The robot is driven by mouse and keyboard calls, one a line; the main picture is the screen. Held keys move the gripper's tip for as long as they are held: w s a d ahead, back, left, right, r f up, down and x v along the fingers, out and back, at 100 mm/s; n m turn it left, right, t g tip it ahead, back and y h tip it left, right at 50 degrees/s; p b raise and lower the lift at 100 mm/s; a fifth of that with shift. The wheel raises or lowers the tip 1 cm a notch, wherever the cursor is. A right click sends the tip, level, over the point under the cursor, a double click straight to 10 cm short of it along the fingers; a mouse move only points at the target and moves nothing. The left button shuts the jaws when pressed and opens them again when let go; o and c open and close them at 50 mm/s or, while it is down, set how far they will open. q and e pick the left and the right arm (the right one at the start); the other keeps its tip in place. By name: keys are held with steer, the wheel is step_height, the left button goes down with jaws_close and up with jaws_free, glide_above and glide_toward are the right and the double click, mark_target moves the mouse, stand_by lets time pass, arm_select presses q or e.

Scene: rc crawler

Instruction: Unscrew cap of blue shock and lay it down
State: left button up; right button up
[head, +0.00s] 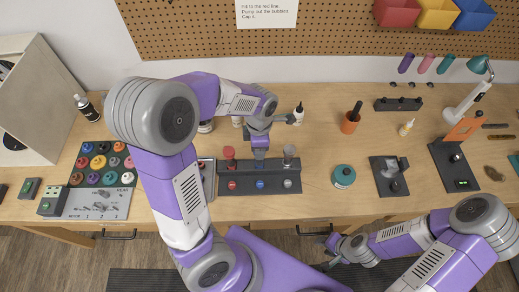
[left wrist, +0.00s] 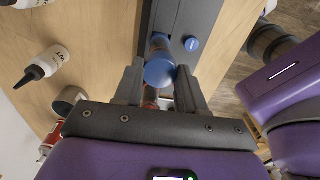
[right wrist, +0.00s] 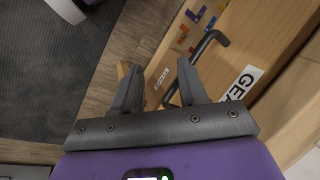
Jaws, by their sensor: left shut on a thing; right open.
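The red shock (head: 229,158) and the grey shock (head: 289,155) stand on either side. My right gripper (right wrist: 162,85) is open and empty.
A dropper bottle (head: 298,114) stands behind the stand. A teal round container (head: 343,176) and an orange cup (head: 350,122) are to its right. My right gripper is low at the table front, near a drawer handle (right wrist: 205,45). Table between stand and teal container is clear.

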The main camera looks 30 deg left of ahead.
arm_select(q)
steer(key=n+p, duration=0.1)
steer(key=n, duration=0.2)
steer(key=shift+r, duration=0.15)
steer(key=shift+n+p, duration=0.4)
steer(key=shift+n, duration=0.2)
steer(key=shift+n+p, duration=0.95)
steer(key=shift+n, duration=0.15)
steer(key=shift+n+p, duration=0.6)
steer(key=shift+n, duration=0.4)
